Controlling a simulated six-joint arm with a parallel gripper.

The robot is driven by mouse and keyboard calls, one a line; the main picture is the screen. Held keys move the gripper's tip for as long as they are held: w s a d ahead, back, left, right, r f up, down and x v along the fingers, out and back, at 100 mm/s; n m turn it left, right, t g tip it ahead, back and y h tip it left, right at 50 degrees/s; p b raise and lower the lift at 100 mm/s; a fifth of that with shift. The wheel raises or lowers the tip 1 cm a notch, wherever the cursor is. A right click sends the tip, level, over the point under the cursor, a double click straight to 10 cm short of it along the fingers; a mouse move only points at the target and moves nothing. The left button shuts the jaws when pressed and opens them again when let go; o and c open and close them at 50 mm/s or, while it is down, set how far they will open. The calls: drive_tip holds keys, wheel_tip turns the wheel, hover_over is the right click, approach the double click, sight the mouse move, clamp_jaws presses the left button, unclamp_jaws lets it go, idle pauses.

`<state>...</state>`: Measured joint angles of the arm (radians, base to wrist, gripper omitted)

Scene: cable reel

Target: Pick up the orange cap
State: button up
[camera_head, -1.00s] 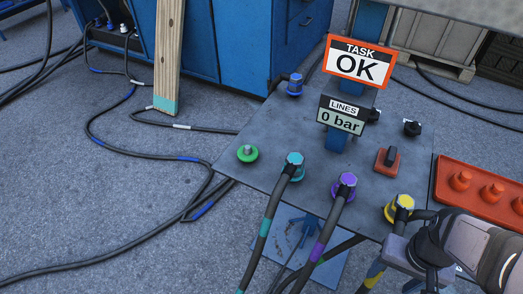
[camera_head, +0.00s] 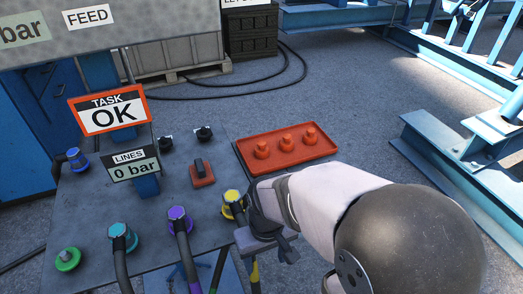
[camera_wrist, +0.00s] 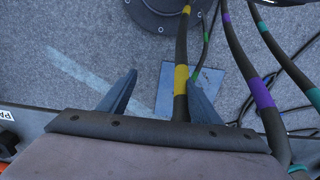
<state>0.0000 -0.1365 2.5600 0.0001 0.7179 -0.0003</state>
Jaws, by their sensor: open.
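Three orange caps stand in a row on an orange tray: a left cap (camera_head: 262,149), a middle cap (camera_head: 286,141) and a right cap (camera_head: 310,133). The orange tray (camera_head: 322,152) lies at the right end of the grey panel. My gripper (camera_head: 287,252) is in front of the tray, beside the yellow connector, and holds no cap. In the wrist view its two blue-grey fingers (camera_wrist: 160,94) are spread apart. A yellow-banded hose (camera_wrist: 181,85) shows between them in the picture; its depth is unclear. No cap shows clearly in the wrist view.
The grey panel (camera_head: 95,215) carries a yellow connector (camera_head: 232,203), a purple one (camera_head: 178,218), a teal one (camera_head: 122,237) and a green one (camera_head: 68,258). A red switch (camera_head: 201,174) sits near the tray. Hoses hang at the front.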

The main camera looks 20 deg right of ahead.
drive_tip(key=shift+o, duration=0.4)
drive_tip(key=w+r+t+p, duration=0.1)
drive_tip(key=w+r+p, duration=0.2)
drive_tip(key=r+p, duration=0.45)
drive_tip(key=w+d+r+t+p, duration=0.1)
drive_tip(key=w+r+p, duration=0.3)
drive_tip(key=r+p, duration=0.3)
drive_tip(key=w+r+t+p, duration=0.1)
drive_tip(key=w+r+p, duration=0.2)
drive_tip(key=r+p, duration=0.4)
drive_tip(key=m+t+h+p, duration=0.1)
drive_tip(key=m+p, duration=0.1)
drive_tip(key=m, duration=0.2)
approach(261, 142)
wheel_tip(261, 142, down, 2)
drive_tip(key=shift+w+d+f, duration=0.4)
drive_tip(key=shift+w, duration=0.15)
drive_tip(key=shift+a+p+x, duration=0.1)
drive_tip(key=shift+p+x, duration=0.3)
drive_tip(key=shift+x, duration=1.4)
drive_tip(key=shift+a+p+x, duration=0.15)
drive_tip(key=shift+p+x, duration=0.2)
drive_tip(key=shift+x, duration=1.4)
